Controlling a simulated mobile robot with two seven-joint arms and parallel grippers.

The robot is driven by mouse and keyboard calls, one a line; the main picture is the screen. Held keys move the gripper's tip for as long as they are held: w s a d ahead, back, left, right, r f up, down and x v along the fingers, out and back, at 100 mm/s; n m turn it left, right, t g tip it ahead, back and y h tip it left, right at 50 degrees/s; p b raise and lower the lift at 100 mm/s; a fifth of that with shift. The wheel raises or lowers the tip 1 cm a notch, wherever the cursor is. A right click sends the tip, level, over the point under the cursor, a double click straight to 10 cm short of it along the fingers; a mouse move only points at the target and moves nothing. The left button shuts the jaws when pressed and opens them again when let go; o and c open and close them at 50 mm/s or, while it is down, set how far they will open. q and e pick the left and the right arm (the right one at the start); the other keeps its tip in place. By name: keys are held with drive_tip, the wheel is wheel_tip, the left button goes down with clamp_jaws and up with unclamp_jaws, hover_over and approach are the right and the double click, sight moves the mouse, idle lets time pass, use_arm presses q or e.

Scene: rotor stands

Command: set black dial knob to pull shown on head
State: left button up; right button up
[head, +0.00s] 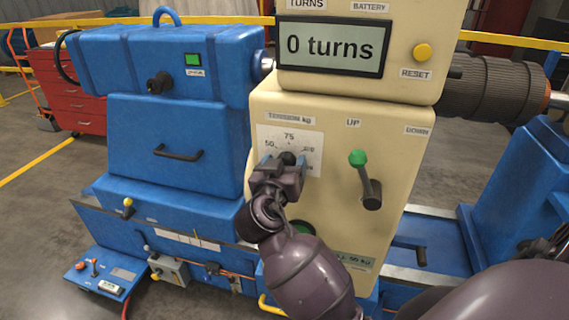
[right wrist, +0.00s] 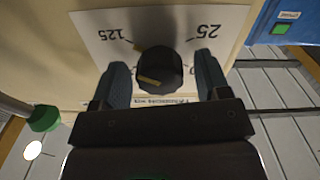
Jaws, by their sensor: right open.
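The black dial knob (right wrist: 160,68) sits on a white scale plate (head: 312,145) on the cream panel. The plate is headed "TENSION kg" and shows 50 and 75 in the head view. In the right wrist view 125 and 25 read upside down, and a yellowish mark shows on the knob's lower left. My right gripper (right wrist: 161,80) is open, with one finger on each side of the knob; gaps show beside it. In the head view, the gripper partly hides the knob (head: 287,158) and dial. The display (head: 331,47) above reads "0 turns". My left gripper is not in view.
A green-tipped lever (head: 360,165) marked UP stands right of the dial; it also shows in the right wrist view (right wrist: 44,118). A yellow RESET button (head: 422,52) sits above. A blue machine body (head: 170,145) stands left, a ribbed dark cylinder (head: 495,88) right.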

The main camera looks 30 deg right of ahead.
drive_tip(key=c, duration=0.9)
